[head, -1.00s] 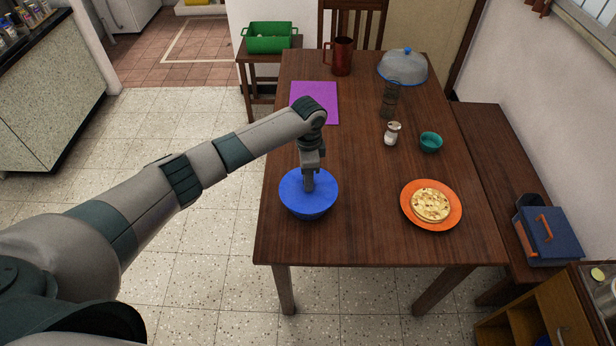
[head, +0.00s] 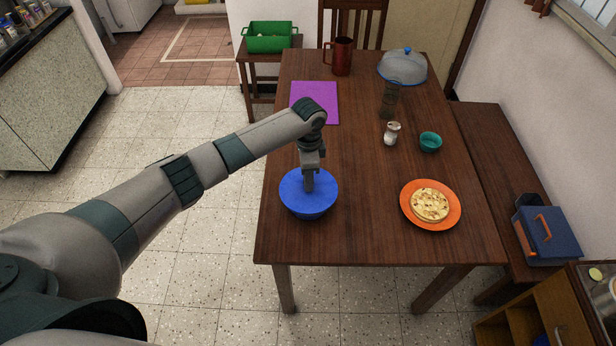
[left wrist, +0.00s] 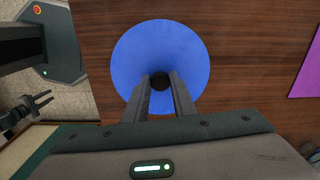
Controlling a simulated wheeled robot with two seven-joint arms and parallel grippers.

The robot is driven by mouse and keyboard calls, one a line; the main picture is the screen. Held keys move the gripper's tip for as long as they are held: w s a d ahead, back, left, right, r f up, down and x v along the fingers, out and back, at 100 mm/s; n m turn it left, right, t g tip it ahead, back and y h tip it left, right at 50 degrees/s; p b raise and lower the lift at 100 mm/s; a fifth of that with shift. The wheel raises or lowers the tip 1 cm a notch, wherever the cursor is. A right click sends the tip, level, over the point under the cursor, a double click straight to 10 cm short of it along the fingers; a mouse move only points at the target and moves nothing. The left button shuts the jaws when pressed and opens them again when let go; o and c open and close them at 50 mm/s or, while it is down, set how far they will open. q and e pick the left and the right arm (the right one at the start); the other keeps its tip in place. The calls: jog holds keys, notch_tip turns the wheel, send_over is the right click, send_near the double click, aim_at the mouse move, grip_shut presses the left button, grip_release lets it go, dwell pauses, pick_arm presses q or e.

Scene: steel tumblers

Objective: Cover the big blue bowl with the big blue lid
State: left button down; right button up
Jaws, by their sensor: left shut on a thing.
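The big blue lid (head: 294,189) is a wide shallow disc. It lies over the big blue bowl (head: 312,214), of which only a strip of the near side shows below the lid's edge. I cannot tell whether the rims touch all round. My left gripper (head: 309,185) points down and is shut on the lid's dark knob. In the left wrist view the lid (left wrist: 133,60) is around the two fingers (left wrist: 160,84). My right gripper (left wrist: 32,104) shows small at the left of that view, its fingers apart and empty.
An orange plate (head: 409,216) with a flat bread (head: 430,205) is to the right. A shaker (head: 391,134), teal bowl (head: 430,142), dark glass (head: 389,100), purple mat (head: 314,102), red mug (head: 341,57) and grey dome (head: 403,68) stand farther back. The table (head: 360,215) between bowl and plate is clear.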

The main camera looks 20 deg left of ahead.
dwell(0.4)
pick_arm(q)
jog(key=shift+f, duration=0.7)
dwell(0.3)
jog(key=c, duration=1.4)
grip_release()
jog(key=shift+r+b, duration=0.15)
jog(key=shift+b, duration=0.15)
jog(key=shift+r+b, duration=2.5)
jog(key=shift+r, duration=6.1)
